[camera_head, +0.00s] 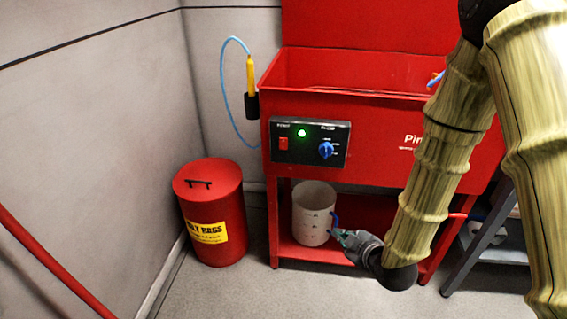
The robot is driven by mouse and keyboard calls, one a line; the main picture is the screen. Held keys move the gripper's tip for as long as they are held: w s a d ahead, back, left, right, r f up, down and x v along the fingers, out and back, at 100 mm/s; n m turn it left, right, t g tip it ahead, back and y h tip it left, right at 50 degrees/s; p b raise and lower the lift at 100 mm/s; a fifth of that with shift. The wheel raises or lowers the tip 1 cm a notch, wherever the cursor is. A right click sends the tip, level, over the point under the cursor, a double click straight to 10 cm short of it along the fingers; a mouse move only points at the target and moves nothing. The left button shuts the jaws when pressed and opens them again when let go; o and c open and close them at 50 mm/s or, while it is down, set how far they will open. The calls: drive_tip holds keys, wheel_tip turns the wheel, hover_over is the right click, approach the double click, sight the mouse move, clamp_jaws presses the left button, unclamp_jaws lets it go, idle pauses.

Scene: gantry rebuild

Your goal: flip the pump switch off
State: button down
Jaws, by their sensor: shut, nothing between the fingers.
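The pump switch (284,144) is a small red rocker on the left of the black control panel (311,158), on the front of the red parts washer (385,130). A green light (302,133) glows beside it, and a blue knob (326,150) sits on the panel's right. Which way the rocker is tilted is too small to tell. My gripper (340,236) is shut and empty, low in front of the washer's lower shelf, below and right of the panel. It is apart from the switch. Its tips overlap the area beside the white bucket's blue handle; contact cannot be told.
A white bucket (312,214) stands on the washer's lower shelf. A red rag can (208,215) with a yellow label stands on the floor at left. A yellow brush (250,76) on a blue hose hangs at the washer's left side. The space before the panel is clear.

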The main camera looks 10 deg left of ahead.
sight(283, 144)
drive_tip(key=w+a+r+n+t+y+b, duration=0.1)
drive_tip(key=w+a+r+n+y+b, duration=0.1)
drive_tip(key=a+r+n+y+b, duration=0.2)
drive_tip(key=w+a+r+n+t+y+b, duration=0.2)
drive_tip(key=w+a+r+n+y+b, duration=0.1)
drive_tip(key=a+r+n+b, duration=0.5)
wheel_tip(283, 144, up, 3)
drive_tip(key=shift+n+y+b, duration=0.5)
drive_tip(key=shift+n+b, duration=0.3)
drive_tip(key=shift+b, duration=0.15)
drive_tip(key=shift+w+a, duration=0.15)
drive_tip(key=shift+w+d+r+b+x, duration=0.1)
drive_tip(key=shift+w+d+b+x, duration=0.45)
drive_tip(key=shift+x, duration=1.55)
drive_tip(key=shift+w+d+r+b+x, duration=0.1)
drive_tip(key=shift+b+x, duration=0.8)
drive_tip(key=shift+x, duration=1.2)
drive_tip(key=shift+w+d+b+x, duration=0.35)
drive_tip(key=shift+b+x, duration=0.4)
drive_tip(key=shift+x, duration=1.35)
drive_tip(key=shift+d, duration=0.1)
